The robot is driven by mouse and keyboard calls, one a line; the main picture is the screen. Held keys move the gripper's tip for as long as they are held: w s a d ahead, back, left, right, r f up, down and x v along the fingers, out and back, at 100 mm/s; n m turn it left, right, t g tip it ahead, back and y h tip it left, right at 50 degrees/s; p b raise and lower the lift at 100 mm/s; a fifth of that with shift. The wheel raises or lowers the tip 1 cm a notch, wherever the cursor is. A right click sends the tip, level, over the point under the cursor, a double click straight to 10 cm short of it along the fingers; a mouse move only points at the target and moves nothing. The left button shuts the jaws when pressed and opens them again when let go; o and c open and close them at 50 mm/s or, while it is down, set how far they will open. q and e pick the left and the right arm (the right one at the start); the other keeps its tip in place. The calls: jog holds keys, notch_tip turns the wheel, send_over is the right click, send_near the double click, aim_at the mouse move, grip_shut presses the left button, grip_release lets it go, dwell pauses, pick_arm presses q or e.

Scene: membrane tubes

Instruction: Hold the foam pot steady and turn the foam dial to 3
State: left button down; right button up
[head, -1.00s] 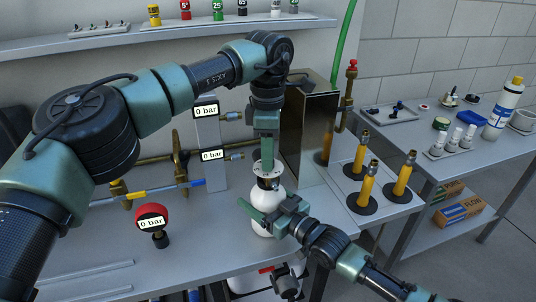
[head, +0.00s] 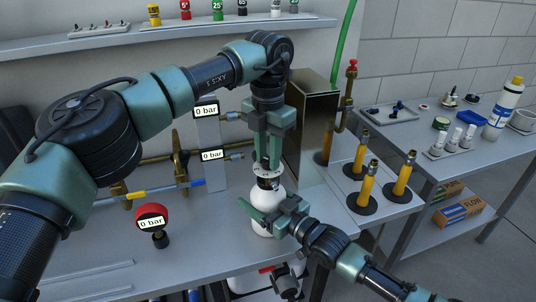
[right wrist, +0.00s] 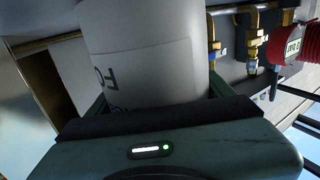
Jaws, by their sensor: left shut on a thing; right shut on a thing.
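The white foam pot (head: 275,193) stands upright on the bench, with a dark neck and a pale, marked dial disc (head: 266,171) on top. My left gripper (head: 267,165) comes down from above and is shut at the dial, whose reading is too small to make out. My right gripper (head: 266,211) is shut around the pot's body from the front right. In the right wrist view the pot's white body (right wrist: 150,55), with partly visible dark lettering, fills the space between the fingers.
A red-rimmed gauge (head: 152,217) reading 0 bar stands left of the pot. A tall metal box (head: 312,125) stands close behind to the right, and several yellow tubes on black bases (head: 397,182) stand right. Bare bench (head: 205,250) lies to the left front.

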aim_at(267, 159)
pick_arm(q)
jog(key=n, duration=0.5)
jog(key=shift+w+n, duration=0.1)
jog(key=shift+n, duration=0.2)
pick_arm(e)
jog(key=shift+s+a, duration=0.1)
pick_arm(q)
jog(key=shift+a+n, duration=0.1)
jog(key=shift+n, duration=2)
jog(key=shift+w, duration=0.1)
jog(key=c, duration=1.1)
grip_release()
jog(key=shift+c, duration=0.2)
jog(key=shift+r, duration=0.2)
notch_tip(267, 159, up, 12)
jog(key=shift+f, duration=0.2)
